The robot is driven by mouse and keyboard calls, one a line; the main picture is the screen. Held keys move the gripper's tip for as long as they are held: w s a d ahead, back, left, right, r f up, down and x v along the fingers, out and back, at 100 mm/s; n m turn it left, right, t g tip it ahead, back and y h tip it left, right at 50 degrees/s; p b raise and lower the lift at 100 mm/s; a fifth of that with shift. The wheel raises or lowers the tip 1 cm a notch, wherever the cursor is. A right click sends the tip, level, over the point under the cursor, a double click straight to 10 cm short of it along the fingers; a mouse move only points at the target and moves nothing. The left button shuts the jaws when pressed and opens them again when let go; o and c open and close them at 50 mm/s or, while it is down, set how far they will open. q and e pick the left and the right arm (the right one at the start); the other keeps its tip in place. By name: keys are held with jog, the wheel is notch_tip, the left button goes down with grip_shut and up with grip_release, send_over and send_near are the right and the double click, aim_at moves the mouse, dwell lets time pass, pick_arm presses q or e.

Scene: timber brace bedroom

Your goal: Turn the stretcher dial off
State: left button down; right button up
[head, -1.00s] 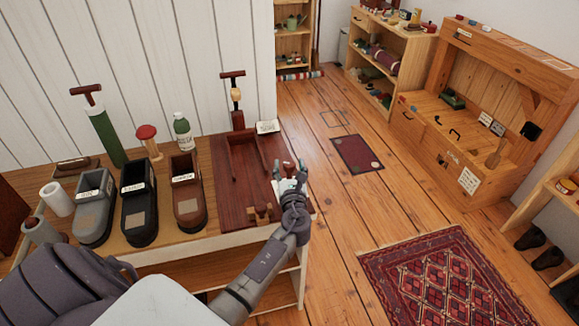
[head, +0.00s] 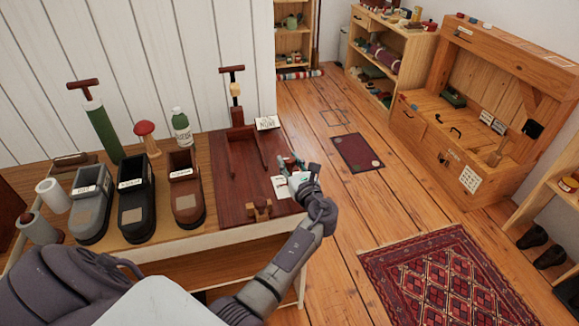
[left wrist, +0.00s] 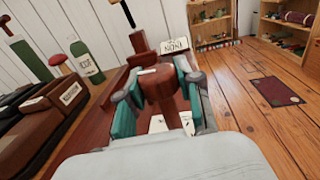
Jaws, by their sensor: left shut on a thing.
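The stretcher (head: 240,195) is a dark red-brown wooden board with rails and an upright post, on the right end of the workbench. In the left wrist view, a round red-brown wooden dial (left wrist: 157,84) stands between the teal pads of my left gripper (left wrist: 155,96). The gripper is shut on it, with one finger on each side. In the head view my left gripper (head: 290,166) is over the board's right side, hiding most of the dial. White labels (head: 281,187) lie beside it, partly covered; the dial's setting cannot be read. My right gripper is not in view.
Grey, black and brown shoe-shaped holders (head: 182,190) stand left of the board, with a green bottle (head: 181,128) behind. A small white sign (head: 267,123) stands at the board's back right corner. The wooden floor (head: 345,215) right of the bench is open.

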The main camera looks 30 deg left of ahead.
pick_arm(q)
jog(key=shift+f+n+g+y+b, duration=0.1)
jog(key=shift+n+g+y+b, duration=0.45)
jog(key=shift+n+g, duration=0.4)
jog(key=shift+g, duration=0.35)
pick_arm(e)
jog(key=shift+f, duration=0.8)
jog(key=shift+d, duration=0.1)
pick_arm(q)
jog(key=c, duration=0.7)
grip_release()
jog(key=shift+c, duration=0.2)
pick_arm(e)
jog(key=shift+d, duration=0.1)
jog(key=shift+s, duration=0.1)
pick_arm(q)
jog(key=v, duration=0.7)
jog(key=shift+s+d, duration=0.15)
jog(key=shift+d, duration=0.1)
jog(key=shift+f, duration=0.1)
